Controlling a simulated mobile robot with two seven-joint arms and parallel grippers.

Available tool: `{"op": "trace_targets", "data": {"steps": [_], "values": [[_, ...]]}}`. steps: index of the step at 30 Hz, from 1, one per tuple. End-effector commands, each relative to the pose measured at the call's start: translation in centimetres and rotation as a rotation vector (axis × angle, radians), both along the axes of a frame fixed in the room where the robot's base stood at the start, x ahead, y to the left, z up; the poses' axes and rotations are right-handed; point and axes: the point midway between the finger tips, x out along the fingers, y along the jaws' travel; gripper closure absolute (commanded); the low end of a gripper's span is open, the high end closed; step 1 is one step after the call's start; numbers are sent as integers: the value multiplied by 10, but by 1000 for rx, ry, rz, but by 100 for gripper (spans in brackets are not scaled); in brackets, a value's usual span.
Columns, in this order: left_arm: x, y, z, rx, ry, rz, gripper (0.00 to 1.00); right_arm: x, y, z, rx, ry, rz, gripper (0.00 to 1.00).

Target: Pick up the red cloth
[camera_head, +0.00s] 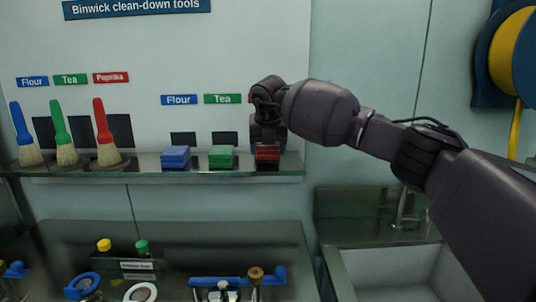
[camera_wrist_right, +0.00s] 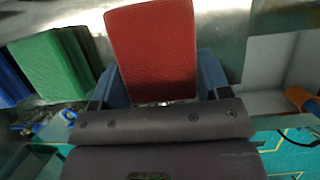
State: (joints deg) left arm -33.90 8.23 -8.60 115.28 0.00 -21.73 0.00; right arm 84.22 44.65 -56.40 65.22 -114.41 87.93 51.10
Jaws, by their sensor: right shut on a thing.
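The red cloth (camera_head: 267,153) is at the right end of the wall shelf (camera_head: 215,174), partly hidden by my gripper in the head view. In the right wrist view the red cloth (camera_wrist_right: 153,50) fills the space between the two blue-grey fingers. My right gripper (camera_head: 267,146) comes down on it from above and is shut on it. It also shows in the right wrist view (camera_wrist_right: 156,85). I cannot tell whether the cloth still touches the shelf. My left gripper is not in view.
A green cloth (camera_head: 221,156) and a blue cloth (camera_head: 175,156) lie left of the red one. Several brushes, including a red-handled one (camera_head: 104,135), stand further left. A sink (camera_head: 390,268) is below right. A lower bench holds bottles and small tools.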

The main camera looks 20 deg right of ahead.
Motion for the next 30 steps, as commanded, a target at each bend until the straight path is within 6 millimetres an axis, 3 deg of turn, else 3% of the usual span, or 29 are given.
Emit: {"op": "trace_targets", "data": {"steps": [12, 18, 24, 30], "values": [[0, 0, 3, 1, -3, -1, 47, 0, 1, 107, 1, -5, 0, 54], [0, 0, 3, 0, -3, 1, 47, 0, 1, 148, 0, -3, 0, 54], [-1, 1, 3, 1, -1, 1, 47, 0, 0, 172, -1, -2, 0, 54], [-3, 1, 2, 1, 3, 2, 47, 0, 0, 179, -1, -1, 1, 54]]}}
